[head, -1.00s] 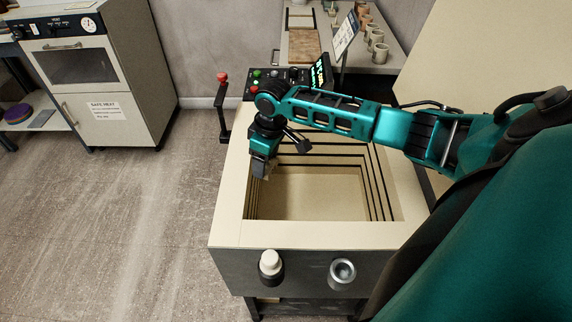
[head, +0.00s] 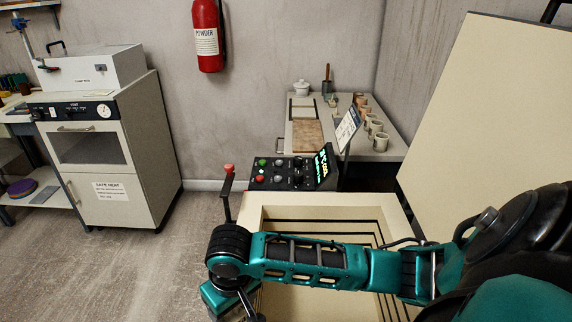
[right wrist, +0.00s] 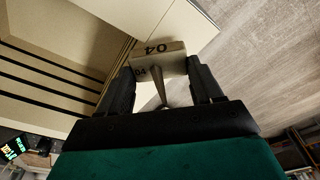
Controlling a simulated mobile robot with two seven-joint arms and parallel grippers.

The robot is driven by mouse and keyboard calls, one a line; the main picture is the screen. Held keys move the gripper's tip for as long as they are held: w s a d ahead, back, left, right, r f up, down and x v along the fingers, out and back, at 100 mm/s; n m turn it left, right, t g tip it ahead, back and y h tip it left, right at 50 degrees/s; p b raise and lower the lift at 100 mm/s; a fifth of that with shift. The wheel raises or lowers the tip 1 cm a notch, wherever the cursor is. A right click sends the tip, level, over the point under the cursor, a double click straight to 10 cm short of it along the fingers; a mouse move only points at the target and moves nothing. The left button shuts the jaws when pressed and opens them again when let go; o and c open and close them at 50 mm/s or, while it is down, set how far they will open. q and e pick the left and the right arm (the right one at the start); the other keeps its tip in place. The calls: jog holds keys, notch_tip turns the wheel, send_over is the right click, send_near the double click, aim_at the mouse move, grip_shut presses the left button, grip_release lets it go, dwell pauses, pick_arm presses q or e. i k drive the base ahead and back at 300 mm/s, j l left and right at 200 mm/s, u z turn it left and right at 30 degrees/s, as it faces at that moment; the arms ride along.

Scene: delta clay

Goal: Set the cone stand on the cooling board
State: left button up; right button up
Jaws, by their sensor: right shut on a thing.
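My right gripper (right wrist: 160,66) is shut on the cone stand (right wrist: 172,62), a small pale block marked 04, in the right wrist view. A thin dark cone (right wrist: 158,88) projects from it between the fingers. In the head view my right arm reaches in from the right across the open kiln, and its fingers and the stand are out of sight. A brown board (head: 307,138), seemingly the cooling board, lies on the back table. My left gripper is not in view.
The open kiln (head: 252,212) stands under my right arm, with a control panel (head: 285,174) behind it. Several pots (head: 376,130) stand along the table's right side, near a tilted sign (head: 347,130). A front-door oven (head: 100,150) stands left. Floor between is clear.

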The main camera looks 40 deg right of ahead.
aim_at(307, 133)
jog(key=i+j+u, duration=0.15)
jog(key=j, duration=0.25)
jog(key=i+j+u, duration=0.15)
jog(key=j, duration=0.25)
jog(key=i+j+u, duration=0.1)
jog(key=j, duration=0.3)
jog(key=i+j+z, duration=0.15)
jog(key=i+j, duration=0.4)
jog(key=j, duration=0.15)
jog(key=i+z, duration=0.4)
jog(key=i+j+z, duration=0.2)
jog(key=i+z, duration=0.5)
jog(key=i, duration=0.2)
jog(key=i+z, duration=0.75)
jog(key=i, duration=0.2)
jog(key=i+j+z, duration=0.15)
jog(key=i+z, duration=0.15)
jog(key=i, duration=0.25)
jog(key=i+z, duration=0.35)
jog(key=i, duration=0.15)
jog(key=i+z, duration=0.35)
jog(key=i, duration=0.15)
